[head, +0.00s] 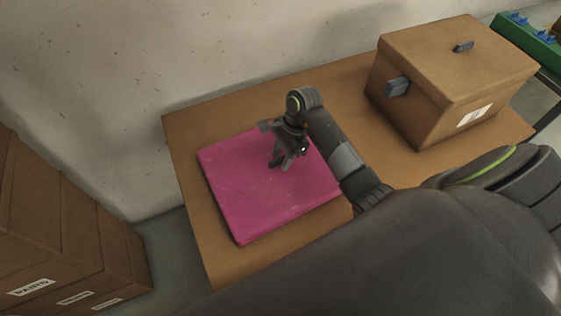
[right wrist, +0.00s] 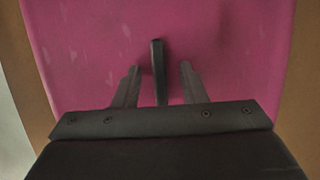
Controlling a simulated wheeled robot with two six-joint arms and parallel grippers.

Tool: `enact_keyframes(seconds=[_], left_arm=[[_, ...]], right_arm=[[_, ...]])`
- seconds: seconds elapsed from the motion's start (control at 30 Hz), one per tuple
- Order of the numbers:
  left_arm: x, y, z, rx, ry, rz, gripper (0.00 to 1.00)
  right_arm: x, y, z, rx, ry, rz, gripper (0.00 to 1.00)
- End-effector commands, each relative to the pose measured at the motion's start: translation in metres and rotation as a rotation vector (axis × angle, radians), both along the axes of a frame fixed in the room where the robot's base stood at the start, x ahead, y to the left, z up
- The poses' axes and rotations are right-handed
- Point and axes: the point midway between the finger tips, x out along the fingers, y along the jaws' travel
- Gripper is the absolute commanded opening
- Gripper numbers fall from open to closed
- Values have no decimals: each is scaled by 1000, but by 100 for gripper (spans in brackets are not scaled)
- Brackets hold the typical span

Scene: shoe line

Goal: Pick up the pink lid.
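The pink lid (head: 235,200) lies flat on the brown table, and it fills most of the right wrist view (right wrist: 90,45). A thin dark upright handle (right wrist: 157,60) stands on it. My right gripper (head: 284,161) is over the lid's upper middle. In the right wrist view its two fingers (right wrist: 160,68) are apart, one on each side of the handle, with a visible gap on both sides. In the head view the gripper largely hides the handle. My left gripper is not in view.
A brown box (head: 425,95) with a dark handle on its lid and another on its side stands at the table's back right. Brown cartons (head: 60,235) stand at the left beside the table. A wall (head: 200,50) rises behind. A green rack (head: 525,40) is at the far right.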

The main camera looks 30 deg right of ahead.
Motion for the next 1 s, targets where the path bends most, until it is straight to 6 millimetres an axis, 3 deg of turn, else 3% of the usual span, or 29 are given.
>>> enact_keyframes(seconds=[0.07, 0.37, 0.77, 0.87, 1.0], left_arm=[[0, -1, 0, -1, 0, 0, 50], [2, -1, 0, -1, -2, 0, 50], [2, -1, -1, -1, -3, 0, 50], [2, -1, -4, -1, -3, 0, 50], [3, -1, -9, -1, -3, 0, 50]], right_arm=[[0, 0, 0, 0, 0, 0, 38], [0, 0, 0, 0, 0, -1, 0], [1, -1, 5, -1, -2, -1, 0], [1, -1, 16, -2, -4, 1, 0], [2, -1, 46, -2, -9, 2, 0]])
